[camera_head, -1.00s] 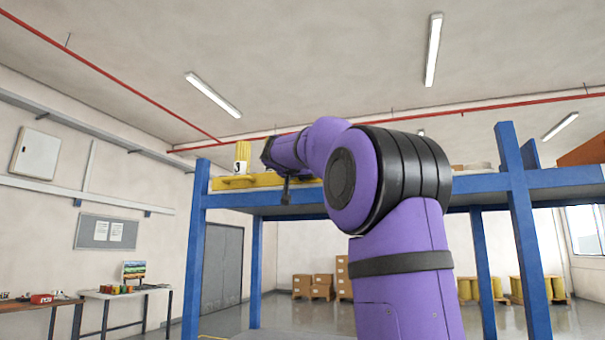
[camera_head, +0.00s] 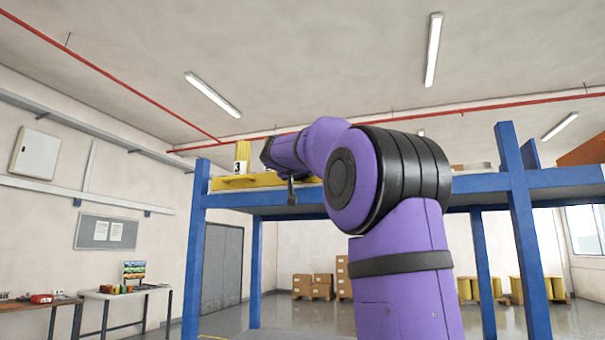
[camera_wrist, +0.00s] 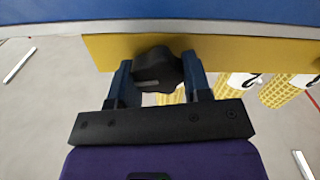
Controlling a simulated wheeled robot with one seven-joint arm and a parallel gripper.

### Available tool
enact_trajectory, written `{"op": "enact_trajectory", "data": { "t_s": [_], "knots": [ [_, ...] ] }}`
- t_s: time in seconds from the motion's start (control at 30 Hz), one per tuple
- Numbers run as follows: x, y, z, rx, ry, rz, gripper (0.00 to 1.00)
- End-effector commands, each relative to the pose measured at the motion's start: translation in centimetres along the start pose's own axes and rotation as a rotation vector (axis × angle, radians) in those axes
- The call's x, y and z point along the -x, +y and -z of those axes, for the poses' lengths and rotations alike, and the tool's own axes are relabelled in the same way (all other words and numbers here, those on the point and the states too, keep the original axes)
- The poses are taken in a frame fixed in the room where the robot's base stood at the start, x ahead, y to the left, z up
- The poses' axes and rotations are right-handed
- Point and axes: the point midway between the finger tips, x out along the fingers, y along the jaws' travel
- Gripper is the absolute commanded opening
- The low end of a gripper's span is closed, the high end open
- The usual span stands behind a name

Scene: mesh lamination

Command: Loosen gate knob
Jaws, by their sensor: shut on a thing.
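The gate knob (camera_wrist: 157,68) is black and lobed, in front of a yellow bar (camera_wrist: 240,52) in the wrist view. My gripper (camera_wrist: 160,75) has one finger on each side of the knob and is shut on it. In the head view my arm's end (camera_head: 284,155) is up at the blue frame's top edge. The knob and the fingertips cannot be made out there. A yellow strip (camera_head: 230,183) shows on the frame's top beside my arm's end.
Several yellow mesh rolls with white number labels stand behind the bar, one of them (camera_wrist: 282,90) at its right. A blue beam (camera_wrist: 160,14) crosses the top of the wrist view. Blue posts (camera_head: 523,240) carry the frame. A table (camera_head: 125,292) stands at the left.

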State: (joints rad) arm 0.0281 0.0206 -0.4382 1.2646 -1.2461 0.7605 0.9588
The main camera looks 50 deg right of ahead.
Motion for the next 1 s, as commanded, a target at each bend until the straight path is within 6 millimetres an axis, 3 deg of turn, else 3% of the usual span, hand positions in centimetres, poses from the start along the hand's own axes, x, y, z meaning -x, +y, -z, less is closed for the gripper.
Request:
{"op": "enact_trajectory", "data": {
  "t_s": [1.0],
  "knots": [
    [-0.03,-0.44,-0.29,0.955,-0.002,0.001,0.21]
  ]
}}
